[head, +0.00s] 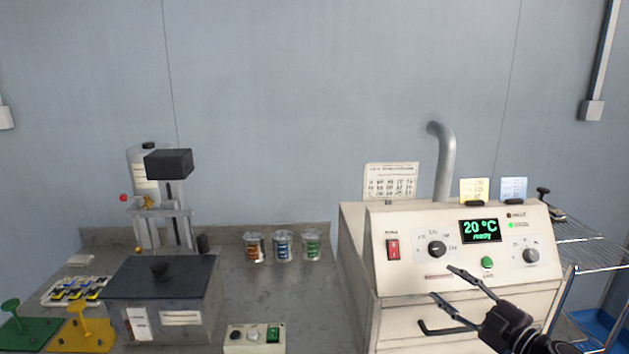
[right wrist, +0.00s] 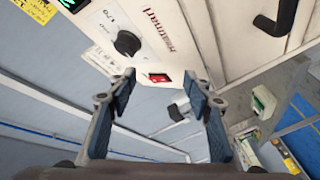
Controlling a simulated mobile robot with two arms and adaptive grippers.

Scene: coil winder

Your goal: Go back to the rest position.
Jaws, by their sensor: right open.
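My right gripper (head: 442,281) is open and empty in the lower right of the head view. It is in front of the cream oven (head: 352,260), before its control panel and door handle. In the right wrist view the two blue-padded fingers of the right gripper (right wrist: 159,80) stand apart with nothing between them. Beyond them show a black knob (right wrist: 127,42) and the red power switch (right wrist: 158,78). I see no contact with the panel. My left gripper is not in view.
The oven display (head: 481,230) reads 20 °C, ready. Three small jars (head: 283,246) stand on the grey bench (head: 325,295). A dark-lidded box (head: 160,277) and a press-like machine (head: 163,205) are at left. A wire shelf (head: 590,250) stands right of the oven.

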